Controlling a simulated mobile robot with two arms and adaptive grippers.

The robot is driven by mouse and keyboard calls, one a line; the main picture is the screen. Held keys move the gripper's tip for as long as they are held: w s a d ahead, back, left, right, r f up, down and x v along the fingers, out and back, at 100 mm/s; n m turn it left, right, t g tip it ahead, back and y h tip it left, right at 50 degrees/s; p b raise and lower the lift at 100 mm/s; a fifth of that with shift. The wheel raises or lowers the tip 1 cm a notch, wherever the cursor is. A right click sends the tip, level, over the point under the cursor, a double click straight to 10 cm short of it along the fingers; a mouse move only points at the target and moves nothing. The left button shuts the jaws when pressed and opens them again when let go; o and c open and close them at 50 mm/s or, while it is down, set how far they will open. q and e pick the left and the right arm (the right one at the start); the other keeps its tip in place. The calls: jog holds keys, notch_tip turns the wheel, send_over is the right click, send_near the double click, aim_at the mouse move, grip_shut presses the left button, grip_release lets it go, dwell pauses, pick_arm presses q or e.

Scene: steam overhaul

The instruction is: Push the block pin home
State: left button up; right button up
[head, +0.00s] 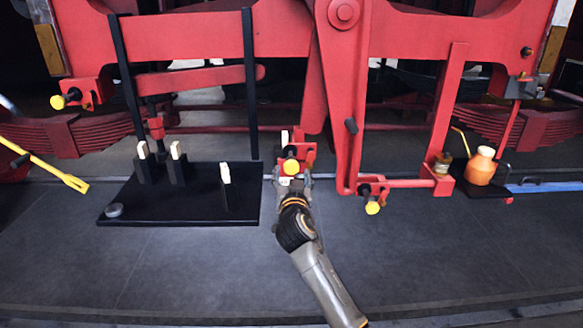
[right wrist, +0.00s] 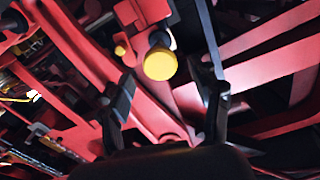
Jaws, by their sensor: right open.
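A pin with a yellow round head (head: 291,167) sticks out of a small red block (head: 307,160) low on the red frame. A dark shank shows behind the head, so the head stands off the block. The head also shows in the right wrist view (right wrist: 160,64). My right gripper (head: 292,182) is open and empty, just in front of and below this head. In the right wrist view its two dark fingers (right wrist: 166,92) are spread to either side, with the head beyond and between them. Whether they touch it, I cannot tell. My left gripper is not in view.
Other yellow-headed pins sit at the left (head: 58,102) and lower right (head: 372,207). A black plate (head: 205,212) with white-tipped posts lies left of my right arm. An orange oil can (head: 480,168) stands right. A yellow forked bar (head: 50,170) reaches in left. The front floor is clear.

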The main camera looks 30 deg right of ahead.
aim_at(292, 169)
jog(key=shift+x, duration=1.45)
grip_shut()
